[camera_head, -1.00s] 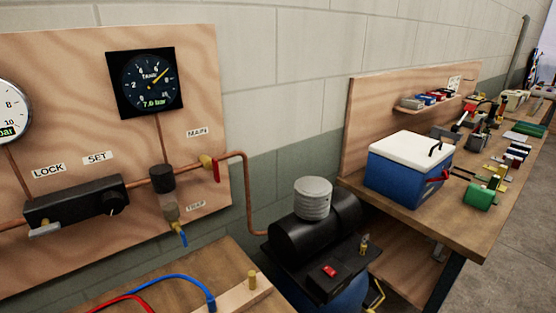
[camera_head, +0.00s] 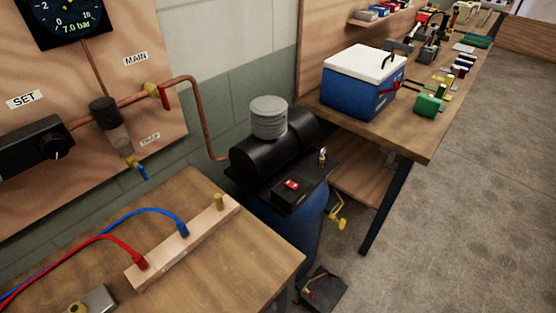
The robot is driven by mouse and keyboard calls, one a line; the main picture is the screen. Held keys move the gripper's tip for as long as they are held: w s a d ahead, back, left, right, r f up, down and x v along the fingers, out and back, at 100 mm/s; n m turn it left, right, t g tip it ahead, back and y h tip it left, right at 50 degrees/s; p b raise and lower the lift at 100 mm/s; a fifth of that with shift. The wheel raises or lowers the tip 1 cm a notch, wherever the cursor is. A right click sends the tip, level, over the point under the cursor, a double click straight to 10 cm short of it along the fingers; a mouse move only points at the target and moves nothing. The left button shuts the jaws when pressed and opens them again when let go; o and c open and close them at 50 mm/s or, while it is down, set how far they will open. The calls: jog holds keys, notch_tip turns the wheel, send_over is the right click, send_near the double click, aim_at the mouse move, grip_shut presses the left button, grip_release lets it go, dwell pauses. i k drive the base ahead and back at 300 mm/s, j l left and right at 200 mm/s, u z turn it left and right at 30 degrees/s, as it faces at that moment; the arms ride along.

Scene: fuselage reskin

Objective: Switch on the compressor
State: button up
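The compressor (camera_head: 272,150) stands on the floor between the two benches. It has a black motor housing, a ribbed grey cylinder (camera_head: 269,118) on top and a blue tank (camera_head: 300,230) below. A red rocker switch (camera_head: 291,184) sits on a black box on its top plate, facing up. I cannot tell whether the switch is on or off. A brass fitting (camera_head: 322,156) stands on the plate's right corner. A gauge (camera_head: 68,16) on the wall board reads 7.0 bar. My gripper is not in view.
A wooden bench (camera_head: 190,262) with a hose manifold (camera_head: 185,240) is at front left. Another bench (camera_head: 420,140) with a blue-and-white cooler (camera_head: 362,85) and tools stands at right. A black pedal-like item (camera_head: 321,290) lies on the floor. The floor (camera_head: 460,240) at right is clear.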

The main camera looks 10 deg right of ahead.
aim_at(290, 183)
jog(key=i+l, duration=0.1)
jog(key=l, duration=0.3)
jog(key=i+l, duration=0.15)
jog(key=l, duration=0.25)
jog(key=i+l, duration=0.1)
jog(key=l, duration=0.35)
